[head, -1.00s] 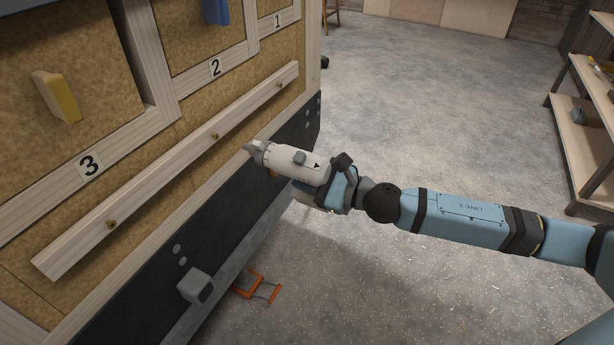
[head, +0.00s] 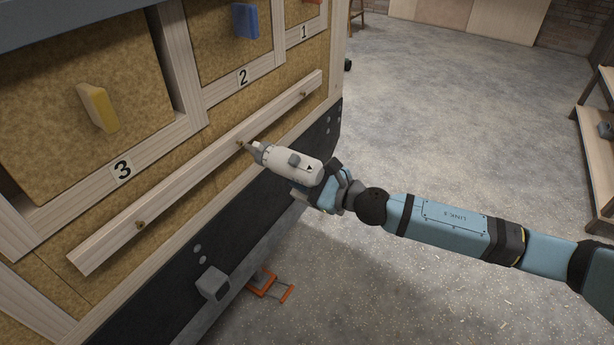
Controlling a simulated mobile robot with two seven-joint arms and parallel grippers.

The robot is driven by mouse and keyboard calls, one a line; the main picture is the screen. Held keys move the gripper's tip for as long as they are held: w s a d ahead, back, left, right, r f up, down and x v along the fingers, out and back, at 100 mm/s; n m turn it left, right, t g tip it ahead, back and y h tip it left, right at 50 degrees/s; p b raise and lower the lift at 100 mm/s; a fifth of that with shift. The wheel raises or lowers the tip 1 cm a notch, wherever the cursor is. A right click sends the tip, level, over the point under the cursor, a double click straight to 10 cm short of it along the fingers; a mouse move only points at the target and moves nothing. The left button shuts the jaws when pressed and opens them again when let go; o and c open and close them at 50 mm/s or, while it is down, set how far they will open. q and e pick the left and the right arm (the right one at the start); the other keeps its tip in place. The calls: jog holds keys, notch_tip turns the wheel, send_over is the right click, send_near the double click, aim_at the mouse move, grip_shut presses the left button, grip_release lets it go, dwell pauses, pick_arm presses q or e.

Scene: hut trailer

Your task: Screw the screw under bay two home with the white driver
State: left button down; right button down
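The white driver (head: 290,161) is in my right gripper (head: 318,186), which is shut around its grip. The driver's grey nose points left at the wooden batten (head: 190,180). The screw under bay two (head: 240,143) is a small brass head on the batten, below the number 2 plate (head: 243,77). The driver's tip is at or very close to this screw; I cannot tell whether they touch. Other brass screws sit on the batten under bay three (head: 140,224) and under bay one (head: 303,94). My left gripper is not in view.
Bay doors carry a yellow handle (head: 98,107) and a blue handle (head: 245,20). A grey block (head: 212,283) juts from the dark lower panel. Shelving (head: 592,150) stands far right. Open floor lies between.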

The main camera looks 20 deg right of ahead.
jog(key=shift+r, duration=0.15)
dwell(0.4)
jog(key=shift+w+a, duration=0.15)
jog(key=shift+w, duration=0.05)
jog(key=shift+w+a+p, duration=0.3)
jog(key=shift+p, duration=0.05)
jog(key=shift+w+a, duration=0.1)
jog(key=shift+w, duration=0.1)
dwell(0.5)
jog(key=shift+w+a, duration=0.1)
jog(key=shift+w, duration=0.05)
dwell(0.5)
jog(key=shift+w+a, duration=0.1)
jog(key=shift+w, duration=0.05)
dwell(0.6)
dwell(0.5)
